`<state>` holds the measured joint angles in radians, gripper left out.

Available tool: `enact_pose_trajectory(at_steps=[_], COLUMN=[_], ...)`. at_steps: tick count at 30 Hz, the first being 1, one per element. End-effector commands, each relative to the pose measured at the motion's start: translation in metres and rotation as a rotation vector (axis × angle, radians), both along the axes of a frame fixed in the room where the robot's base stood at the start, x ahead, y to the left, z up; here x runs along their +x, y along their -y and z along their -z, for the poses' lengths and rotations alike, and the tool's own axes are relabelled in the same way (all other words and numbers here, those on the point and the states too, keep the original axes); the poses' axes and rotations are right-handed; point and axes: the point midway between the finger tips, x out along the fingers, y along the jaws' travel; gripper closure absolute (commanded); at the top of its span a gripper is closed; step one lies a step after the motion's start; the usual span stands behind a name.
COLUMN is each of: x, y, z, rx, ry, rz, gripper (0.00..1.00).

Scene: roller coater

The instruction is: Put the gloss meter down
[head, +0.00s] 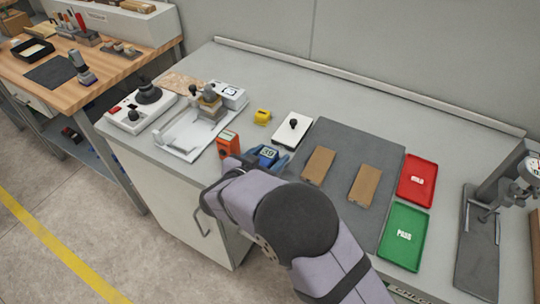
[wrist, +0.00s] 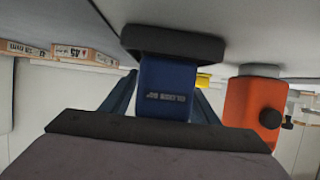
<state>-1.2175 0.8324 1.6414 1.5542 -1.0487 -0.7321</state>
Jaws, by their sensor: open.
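The blue gloss meter (head: 266,155) stands on the grey bench (head: 255,65) by the left edge of the dark mat. The wrist view, which looks upside down, shows its blue body (wrist: 168,88) with a wide black base that seems to rest on the bench top. My gripper (head: 268,163) is at the meter, with a finger on each side of the body. The fingers (wrist: 165,100) are open, and whether either touches the meter is hard to tell. My arm hides part of the meter and bench in the head view.
An orange device (head: 228,145) stands close left of the meter, and also shows in the wrist view (wrist: 256,106). Two brown panels (head: 318,163) lie on the dark mat (head: 340,132) to the right. A red tray (head: 417,180) and green PASS tray (head: 404,237) lie beyond.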

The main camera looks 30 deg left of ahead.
Motion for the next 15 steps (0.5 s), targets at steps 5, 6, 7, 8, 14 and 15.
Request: enact_pose_trajectory(at_steps=[5,6,7,8,14,15], x=[-0.010,-0.015,-0.019,-0.023,-0.057,-0.063], y=[-0.001,-0.001,-0.001,-0.001,-0.001,-0.001], z=[-0.006,-0.008,-0.009,-0.011,-0.024,-0.028], rx=[0.000,0.002,0.002,0.002,0.002,0.002], ry=[0.000,0.001,0.001,0.001,0.000,0.001], rz=[-0.003,-0.004,-0.002,-0.002,-0.005,-0.005], gripper=[0.45,0.45,0.45,0.45,0.45,0.45])
